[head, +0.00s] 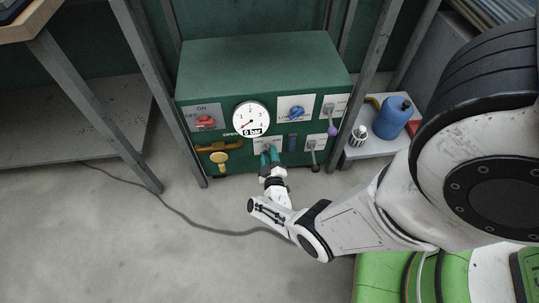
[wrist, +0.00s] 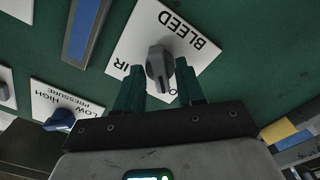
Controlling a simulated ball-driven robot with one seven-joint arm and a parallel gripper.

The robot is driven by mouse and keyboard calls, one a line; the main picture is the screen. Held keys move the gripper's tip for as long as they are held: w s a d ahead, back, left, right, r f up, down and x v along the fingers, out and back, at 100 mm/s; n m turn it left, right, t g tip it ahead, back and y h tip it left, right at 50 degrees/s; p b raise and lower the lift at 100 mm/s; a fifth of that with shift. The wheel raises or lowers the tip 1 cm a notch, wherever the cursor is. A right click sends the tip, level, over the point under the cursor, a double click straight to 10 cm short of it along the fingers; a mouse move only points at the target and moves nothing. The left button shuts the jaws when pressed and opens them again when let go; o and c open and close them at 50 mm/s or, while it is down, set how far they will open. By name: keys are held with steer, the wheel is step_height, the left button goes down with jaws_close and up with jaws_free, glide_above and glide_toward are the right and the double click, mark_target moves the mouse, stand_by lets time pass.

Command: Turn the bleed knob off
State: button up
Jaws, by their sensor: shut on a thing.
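The bleed knob (wrist: 158,66) is a grey pointer knob on a white plate (wrist: 190,22) marked BLEED, upside down in the wrist view. Other lettering on the plate is partly hidden by my fingers. My gripper (wrist: 160,84) has its two green fingers on either side of the knob and is shut on it. In the head view my gripper (head: 270,157) reaches the lower middle of the green panel (head: 230,160), below the gauge, and hides most of the knob.
A round gauge (head: 250,119) reads 0 bar. A red knob (head: 205,121), a blue knob (head: 296,112), a yellow valve handle (head: 219,157) and small levers (head: 333,130) surround the plate. A blue canister (head: 393,118) stands on the right shelf. A cable (head: 190,220) crosses the floor.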

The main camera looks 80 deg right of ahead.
stand_by(0.3)
steer(key=o, duration=1)
steer(key=shift+o, duration=0.2)
steer(key=p+v, duration=0.3)
steer(key=v, duration=0.8)
steer(key=shift+p, duration=0.3)
steer(key=shift+w, duration=0.1)
